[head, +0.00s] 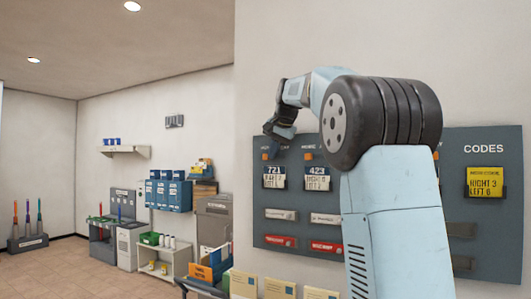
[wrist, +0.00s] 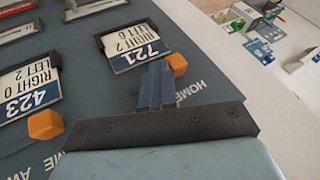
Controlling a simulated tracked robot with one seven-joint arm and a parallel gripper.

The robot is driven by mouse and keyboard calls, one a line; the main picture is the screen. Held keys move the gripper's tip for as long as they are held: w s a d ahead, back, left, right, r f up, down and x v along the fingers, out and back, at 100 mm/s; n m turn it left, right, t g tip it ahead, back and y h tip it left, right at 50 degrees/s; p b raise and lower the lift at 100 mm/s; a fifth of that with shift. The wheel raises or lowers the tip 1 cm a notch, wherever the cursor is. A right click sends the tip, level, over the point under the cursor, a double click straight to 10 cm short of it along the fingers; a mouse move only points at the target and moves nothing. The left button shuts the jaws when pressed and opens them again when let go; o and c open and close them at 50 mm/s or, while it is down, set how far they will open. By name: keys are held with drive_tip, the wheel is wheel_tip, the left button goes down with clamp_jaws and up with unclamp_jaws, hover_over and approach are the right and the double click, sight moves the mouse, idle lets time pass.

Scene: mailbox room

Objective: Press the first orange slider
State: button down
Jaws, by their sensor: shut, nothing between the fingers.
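The first orange slider (head: 265,156) sits on the grey wall board (head: 400,262), above the 721 card (head: 274,177). It also shows in the wrist view (wrist: 178,64), close beside my fingertips; I cannot tell whether they touch it. A second orange slider (head: 308,156) sits above the 423 card (head: 317,178), and shows in the wrist view (wrist: 45,124) apart from my fingers. My gripper (head: 269,130) is shut and empty in front of the board's upper left. In the wrist view its closed fingers (wrist: 158,68) point at the area by the 721 card.
Label plates and red tags (head: 328,247) are on the board's lower part. A yellow card (head: 485,182) hangs under CODES at the right. Envelopes (head: 280,288) stand at the bottom. Shelves, blue boxes (head: 168,195) and bins line the left wall; the floor (head: 90,265) there is partly clear.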

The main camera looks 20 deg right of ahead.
sight(284, 151)
drive_tip(key=shift+a, duration=0.15)
drive_tip(key=shift+s, duration=0.1)
drive_tip(key=s+d, duration=0.2)
drive_tip(key=d, duration=0.1)
drive_tip(key=shift+s, duration=0.3)
drive_tip(key=v, duration=1)
drive_tip(key=s+a+f+n, duration=0.2)
drive_tip(key=s+a+f, duration=0.1)
drive_tip(key=s+f, duration=0.7)
drive_tip(key=s+a+f+n+g, duration=0.1)
drive_tip(key=s+a+f+n, duration=0.2)
drive_tip(key=s+f, duration=0.8)
drive_tip(key=s+a+f+n, duration=0.2)
drive_tip(key=s+a+f, duration=0.3)
drive_tip(key=s+f, duration=0.6)
wheel_tip(284, 151, down, 6)
drive_tip(key=shift+a+r+n+g+h, duration=0.15)
drive_tip(key=shift+a+n+g+h, duration=0.1)
drive_tip(key=shift+n+g+h, duration=0.15)
